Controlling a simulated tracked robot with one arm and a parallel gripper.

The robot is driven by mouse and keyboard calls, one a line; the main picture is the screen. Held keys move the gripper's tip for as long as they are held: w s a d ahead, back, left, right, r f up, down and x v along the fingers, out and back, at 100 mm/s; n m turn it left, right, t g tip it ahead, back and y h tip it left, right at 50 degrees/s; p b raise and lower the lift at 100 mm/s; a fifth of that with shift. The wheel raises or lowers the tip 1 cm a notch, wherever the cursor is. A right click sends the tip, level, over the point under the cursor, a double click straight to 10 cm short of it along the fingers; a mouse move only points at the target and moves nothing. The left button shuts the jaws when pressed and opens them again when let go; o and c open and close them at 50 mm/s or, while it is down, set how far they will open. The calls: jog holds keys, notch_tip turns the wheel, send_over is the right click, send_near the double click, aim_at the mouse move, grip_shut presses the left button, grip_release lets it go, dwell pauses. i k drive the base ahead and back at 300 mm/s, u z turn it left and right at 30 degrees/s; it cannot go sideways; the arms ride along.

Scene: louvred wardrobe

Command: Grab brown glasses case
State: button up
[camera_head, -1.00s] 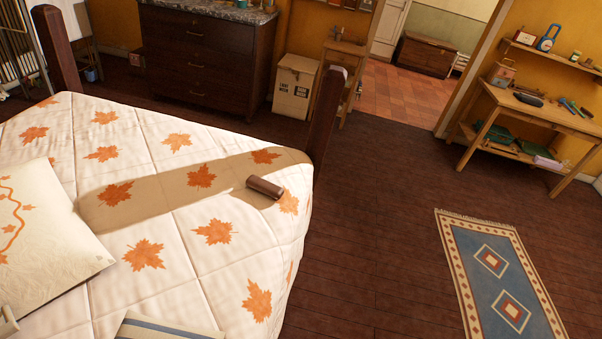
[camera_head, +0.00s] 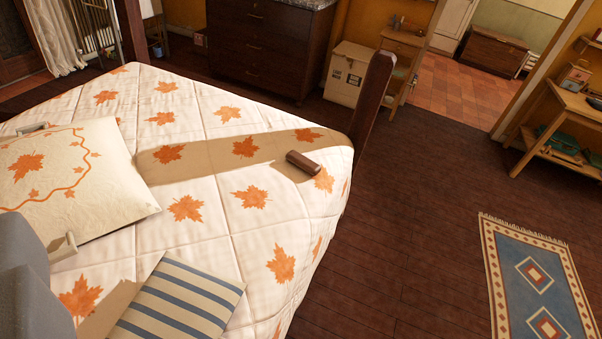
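The brown glasses case (camera_head: 304,163) lies on the white quilt with orange maple leaves, near the right edge of the bed (camera_head: 215,205). It sits at the end of a shadow band, between two leaf prints. Nothing touches it except the quilt.
A cream pillow (camera_head: 110,180) and a striped cushion (camera_head: 185,300) lie on the bed's left and near parts. A dark bedpost (camera_head: 371,100) rises beyond the case. A dark dresser (camera_head: 262,45) and box (camera_head: 345,75) stand behind. Wooden floor right of the bed is clear up to a blue rug (camera_head: 540,285).

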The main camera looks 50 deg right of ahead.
aim_at(298, 159)
jog(key=z, duration=0.05)
jog(key=k, duration=0.3)
jog(key=z, duration=1.05)
jog(key=i, duration=1)
jog(key=k, duration=0.5)
jog(key=z, duration=1.55)
jog(key=i, duration=0.5)
jog(key=z, duration=0.15)
